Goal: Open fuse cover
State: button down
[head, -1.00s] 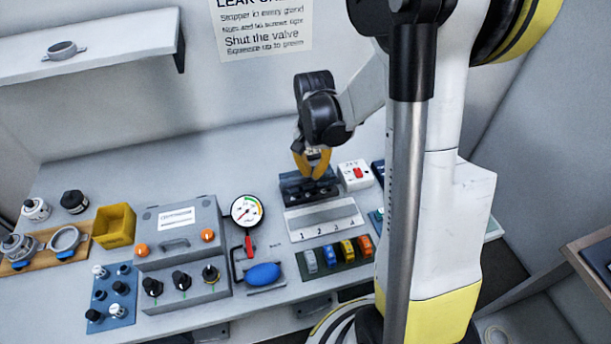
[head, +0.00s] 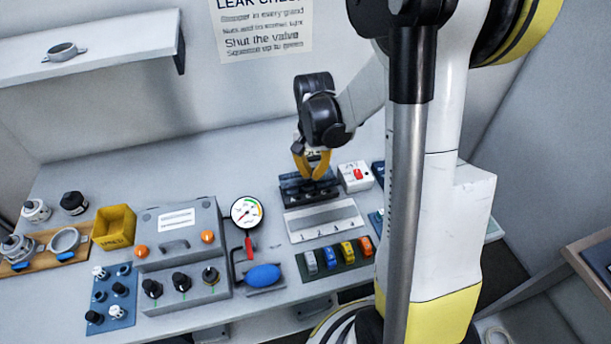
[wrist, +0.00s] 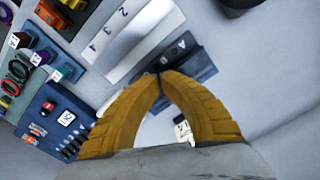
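The fuse unit is a dark block (head: 296,193) on the bench, below my gripper in the head view. It also shows in the wrist view as a dark slab (wrist: 197,65) with pale letters. A pale plate numbered 1 to 4 (head: 322,213) lies just in front of it; it also shows in the wrist view (wrist: 130,40). I cannot tell whether this plate is the fuse cover. My gripper (head: 316,177) points down at the block. Its yellow fingers meet at the tips in the wrist view (wrist: 160,74), against the slab's edge. Nothing is clearly visible between them; contact is unclear.
Coloured fuses sit in a dark rack (head: 333,258) in front of the plate. A white box with a red switch (head: 355,176) stands close right of the block. A gauge (head: 246,212), a blue bulb (head: 263,276) and a grey console (head: 180,240) are on the left.

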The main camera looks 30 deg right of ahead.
aim_at(310, 178)
jog(key=shift+f, duration=0.2)
jog(key=shift+f+b, duration=1.15)
jog(key=shift+w+d, duration=0.25)
jog(key=shift+w, duration=0.75)
jog(key=shift+r, duration=0.1)
jog(key=shift+w+d+r, duration=0.15)
jog(key=shift+w+r, duration=0.3)
jog(key=shift+w+r+p, duration=0.1)
jog(key=shift+w+p, duration=0.05)
jog(key=shift+p, duration=0.15)
jog(key=shift+w+d+r, duration=0.15)
jog(key=shift+w+r, duration=0.1)
jog(key=shift+w, duration=0.15)
jog(key=shift+w+r, duration=0.1)
jog(key=shift+w, duration=0.1)
